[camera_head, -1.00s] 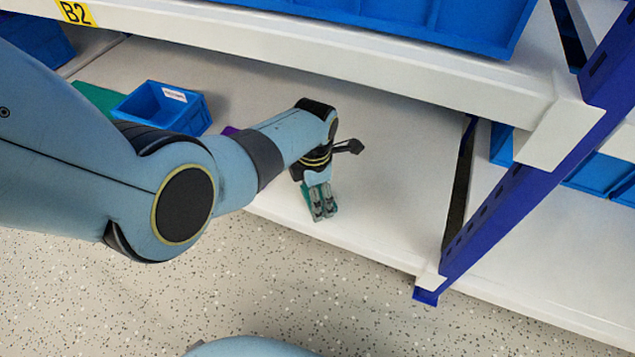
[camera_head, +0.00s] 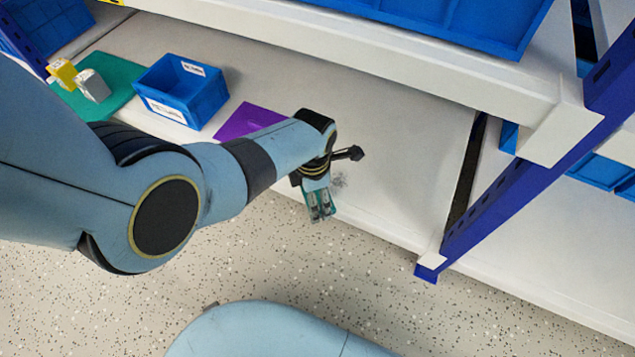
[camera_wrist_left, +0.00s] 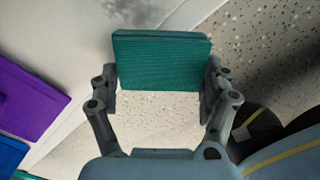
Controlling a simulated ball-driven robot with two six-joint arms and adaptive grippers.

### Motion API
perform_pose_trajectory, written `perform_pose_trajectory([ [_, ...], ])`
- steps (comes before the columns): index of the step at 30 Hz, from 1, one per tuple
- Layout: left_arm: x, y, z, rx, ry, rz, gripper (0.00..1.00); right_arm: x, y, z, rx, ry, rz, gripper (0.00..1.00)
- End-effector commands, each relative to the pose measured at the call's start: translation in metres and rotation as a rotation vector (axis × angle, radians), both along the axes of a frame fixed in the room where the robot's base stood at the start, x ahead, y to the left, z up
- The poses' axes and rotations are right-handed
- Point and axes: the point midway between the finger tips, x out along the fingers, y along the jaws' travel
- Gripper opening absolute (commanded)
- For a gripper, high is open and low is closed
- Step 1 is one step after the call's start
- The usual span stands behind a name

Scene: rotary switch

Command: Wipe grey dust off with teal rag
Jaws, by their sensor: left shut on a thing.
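My left gripper (camera_head: 319,206) is shut on the teal rag (camera_wrist_left: 162,62), which looks like a flat folded block between the two fingers in the left wrist view. In the head view, the rag shows only as small teal bits around the fingertips, near the shelf's front edge. The grey dust (camera_head: 340,182) is a faint dark smudge on the white shelf board, just right of my left gripper; part of it may be hidden behind the wrist. My right gripper is not in view.
A purple mat (camera_head: 247,120) lies left of the wrist. A blue bin (camera_head: 182,90) and a teal mat (camera_head: 118,78) with a yellow and a grey object are farther left. A blue post (camera_head: 500,180) stands at right. The upper shelf (camera_head: 400,70) overhangs the back.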

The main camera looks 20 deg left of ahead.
Motion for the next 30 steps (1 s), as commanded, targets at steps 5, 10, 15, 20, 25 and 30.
perform_pose_trajectory([
  [5,-0.015,0.001,-0.002,0.002,0.014,-0.001,0.46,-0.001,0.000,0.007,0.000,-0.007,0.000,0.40],
  [10,-0.014,0.001,-0.004,0.001,0.016,-0.001,0.46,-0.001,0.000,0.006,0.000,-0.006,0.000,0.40],
  [15,-0.001,0.000,-0.004,0.001,0.012,0.000,0.46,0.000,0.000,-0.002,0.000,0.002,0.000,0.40],
  [20,0.016,0.000,-0.004,0.001,0.011,0.000,0.46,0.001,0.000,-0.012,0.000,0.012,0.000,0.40],
  [25,0.026,0.000,-0.001,0.001,0.009,0.000,0.46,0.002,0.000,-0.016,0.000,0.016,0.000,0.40],
  [30,0.039,-0.001,-0.001,0.001,0.006,0.000,0.46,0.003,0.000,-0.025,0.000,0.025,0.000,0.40],
])
